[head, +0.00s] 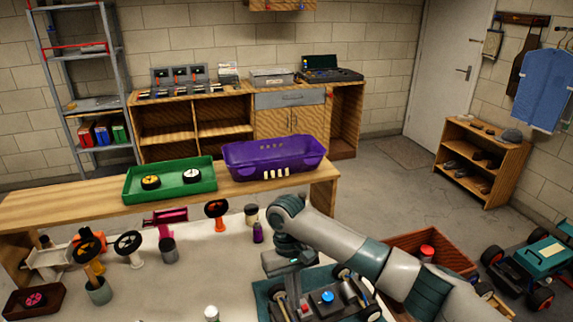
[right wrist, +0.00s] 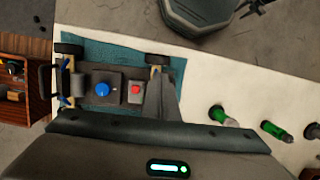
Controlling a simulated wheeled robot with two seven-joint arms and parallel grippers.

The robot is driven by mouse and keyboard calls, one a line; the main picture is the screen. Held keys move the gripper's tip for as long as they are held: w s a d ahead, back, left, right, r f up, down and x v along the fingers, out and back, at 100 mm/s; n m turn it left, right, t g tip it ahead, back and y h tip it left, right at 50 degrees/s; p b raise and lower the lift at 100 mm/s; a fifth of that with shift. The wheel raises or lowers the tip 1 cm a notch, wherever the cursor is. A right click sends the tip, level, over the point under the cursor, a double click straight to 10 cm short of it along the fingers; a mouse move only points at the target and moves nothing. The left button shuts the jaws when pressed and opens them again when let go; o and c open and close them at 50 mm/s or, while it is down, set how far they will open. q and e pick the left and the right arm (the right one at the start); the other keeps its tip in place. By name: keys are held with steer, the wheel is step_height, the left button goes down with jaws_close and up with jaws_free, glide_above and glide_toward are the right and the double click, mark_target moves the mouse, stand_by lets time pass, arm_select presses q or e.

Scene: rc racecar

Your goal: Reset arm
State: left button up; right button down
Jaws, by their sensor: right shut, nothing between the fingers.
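My right gripper (head: 291,284) reaches in from the right and points down over the left side of the RC car chassis (head: 345,293). Its fingers are shut and empty; they also show in the right wrist view (right wrist: 161,90), beside the car's red button. The grey chassis, with black wheels, a blue knob (right wrist: 103,89) and a red button (right wrist: 136,88), rests on a teal mat (right wrist: 125,52). I cannot tell whether the fingertips touch the car. My left gripper is not in view.
The white table (head: 215,270) carries wheels on stands, cups and small bottles. Behind are a green tray (head: 133,190) with two wheels and a purple bin (head: 275,158). A brown crate (head: 425,240) stands right of the mat.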

steer(key=s+a+f+n+t+y, duration=0.1)
steer(key=s+a+f+y, duration=0.15)
steer(key=s+f, duration=0.45)
steer(key=s+a+f+t+y, duration=0.1)
steer(key=s+a+f+y, duration=0.2)
steer(key=s, duration=0.6)
steer(key=s+d+f+m+t+h, duration=0.1)
steer(key=s+d+m+t+h, duration=0.1)
steer(key=s+d, duration=0.9)
steer(key=s+d+f+m+t+h, duration=0.15)
steer(key=s+d, duration=0.55)
steer(key=d, duration=0.8)
step_height(320, 180, down, 29)
steer(key=s+b, duration=0.1)
steer(key=b, duration=0.1)
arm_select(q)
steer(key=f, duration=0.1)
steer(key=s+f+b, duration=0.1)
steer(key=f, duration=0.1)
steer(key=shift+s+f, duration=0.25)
arm_select(e)
steer(key=s+d+f+g+h, duration=0.1)
steer(key=s+d+f+g, duration=0.1)
steer(key=s+f, duration=1.6)
steer(key=shift+s+d+f+n, duration=0.35)
steer(key=shift+d+f, duration=0.25)
steer(key=shift+f, duration=0.25)
